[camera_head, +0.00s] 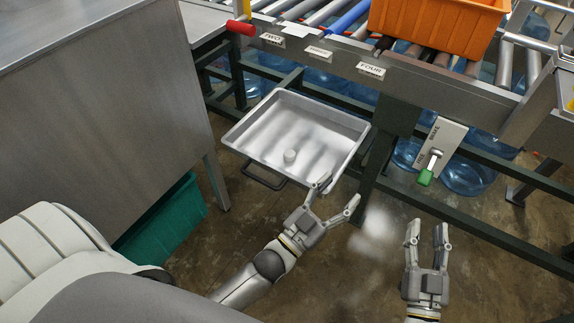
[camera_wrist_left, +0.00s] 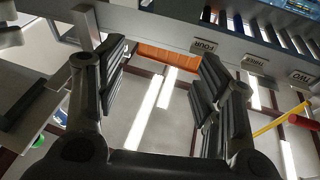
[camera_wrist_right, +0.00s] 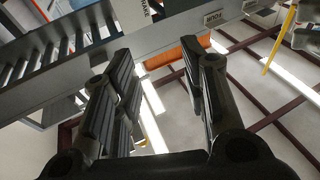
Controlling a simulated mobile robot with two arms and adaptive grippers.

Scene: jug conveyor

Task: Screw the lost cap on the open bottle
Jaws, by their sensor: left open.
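Large blue water bottles (camera_head: 467,178) stand under the conveyor frame; I cannot tell which one is open. My left gripper (camera_head: 337,194) is open and empty, just off the tray's near right corner, to the right of and nearer than the cap. My right gripper (camera_head: 427,232) is open and empty, further right over the floor, in front of the conveyor's lower rail. Neither wrist view shows the cap or a clear bottle.
The roller conveyor (camera_head: 335,62) carries an orange crate (camera_head: 435,28) and labels. A brake lever with a green handle (camera_head: 425,177) and a red-ended handle (camera_head: 241,28) stick out from its front. A metal cabinet (camera_head: 95,115) and a green bin (camera_head: 165,222) stand left. The near floor is clear.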

